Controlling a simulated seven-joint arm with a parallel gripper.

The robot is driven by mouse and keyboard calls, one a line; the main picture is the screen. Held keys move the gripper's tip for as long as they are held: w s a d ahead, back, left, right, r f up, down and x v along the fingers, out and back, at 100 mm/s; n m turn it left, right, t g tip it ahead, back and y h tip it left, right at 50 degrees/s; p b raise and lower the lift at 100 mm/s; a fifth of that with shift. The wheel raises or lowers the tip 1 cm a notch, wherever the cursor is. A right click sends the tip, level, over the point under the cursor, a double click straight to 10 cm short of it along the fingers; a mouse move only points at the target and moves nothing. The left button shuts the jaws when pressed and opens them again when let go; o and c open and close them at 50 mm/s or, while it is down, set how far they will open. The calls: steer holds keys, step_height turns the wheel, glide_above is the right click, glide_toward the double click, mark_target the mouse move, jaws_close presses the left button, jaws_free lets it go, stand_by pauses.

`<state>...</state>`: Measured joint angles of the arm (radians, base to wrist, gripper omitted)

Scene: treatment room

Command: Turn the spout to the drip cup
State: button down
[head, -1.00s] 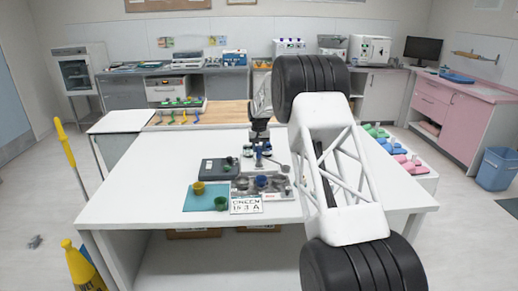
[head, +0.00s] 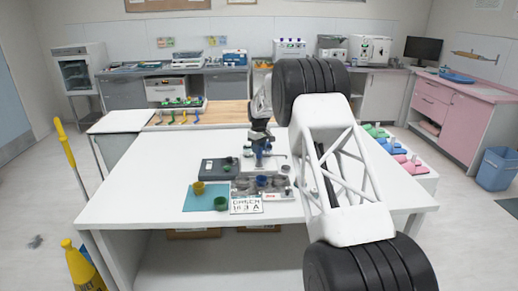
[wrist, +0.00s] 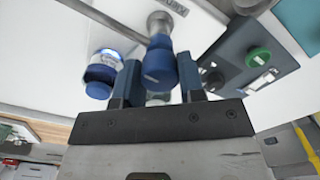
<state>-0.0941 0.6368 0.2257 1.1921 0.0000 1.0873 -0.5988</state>
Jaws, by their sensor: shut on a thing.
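My gripper (wrist: 158,85) has its two blue fingers on either side of a blue knob (wrist: 160,62) and is shut on it. The knob sits by a silver cylinder (wrist: 160,22), from which a thin metal spout (wrist: 102,20) runs to the upper left in the wrist view. Small cups (head: 280,181) stand on the tray; I cannot tell which is the drip cup.
A dark grey box (head: 207,168) with a green knob (wrist: 258,57) is beside the tray. A teal mat (head: 192,204) holds a yellow cup (head: 198,187) and a green cup (head: 221,203). A blue-capped jar (wrist: 103,65) is close to my fingers. A lettered card (head: 246,206) stands in front.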

stand_by(0.3)
steer(key=c, duration=0.7)
jaws_free()
steer(key=shift+r, duration=0.1)
steer(key=shift+r, duration=3.85)
